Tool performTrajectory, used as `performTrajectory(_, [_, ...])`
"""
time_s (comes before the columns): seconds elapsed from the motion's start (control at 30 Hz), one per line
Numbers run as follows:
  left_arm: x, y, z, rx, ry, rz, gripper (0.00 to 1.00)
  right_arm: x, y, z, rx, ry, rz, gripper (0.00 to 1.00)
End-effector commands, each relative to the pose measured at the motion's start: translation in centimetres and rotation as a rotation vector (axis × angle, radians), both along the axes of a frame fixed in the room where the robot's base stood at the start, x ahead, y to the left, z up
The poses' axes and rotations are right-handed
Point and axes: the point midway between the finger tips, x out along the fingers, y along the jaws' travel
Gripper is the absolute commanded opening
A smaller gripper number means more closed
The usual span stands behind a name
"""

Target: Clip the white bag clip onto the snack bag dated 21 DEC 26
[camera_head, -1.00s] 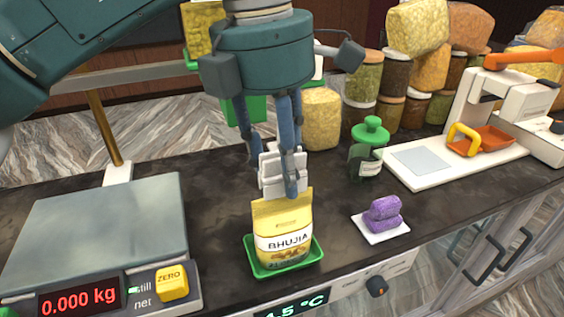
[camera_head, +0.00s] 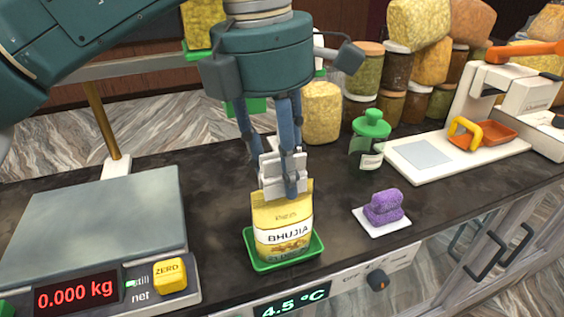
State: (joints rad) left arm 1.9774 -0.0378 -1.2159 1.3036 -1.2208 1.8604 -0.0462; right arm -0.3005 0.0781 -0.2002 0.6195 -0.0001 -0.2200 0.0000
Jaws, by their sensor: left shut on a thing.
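A yellow snack bag (camera_head: 283,220) labelled BHUJIA stands upright in a green tray (camera_head: 262,268) on the dark counter. No date can be read on its front. My left gripper (camera_head: 284,184) points down over the bag and is shut on the white bag clip (camera_head: 270,172). The clip is at the bag's top edge and overlaps it in the picture. I cannot tell whether its jaws are around the bag or only in front of it. The right gripper is not in view.
A scale (camera_head: 95,230) reading 0.000 kg stands at the left. Jars and bags stack behind.

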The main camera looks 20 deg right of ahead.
Motion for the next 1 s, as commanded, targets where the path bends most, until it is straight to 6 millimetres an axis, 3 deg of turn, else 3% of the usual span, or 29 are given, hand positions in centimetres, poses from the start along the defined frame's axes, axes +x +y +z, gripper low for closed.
performTrajectory(1.0, [0.0, 0.0, -1.4, 0.000, 0.000, 0.000, 0.14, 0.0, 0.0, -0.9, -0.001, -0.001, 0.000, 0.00])
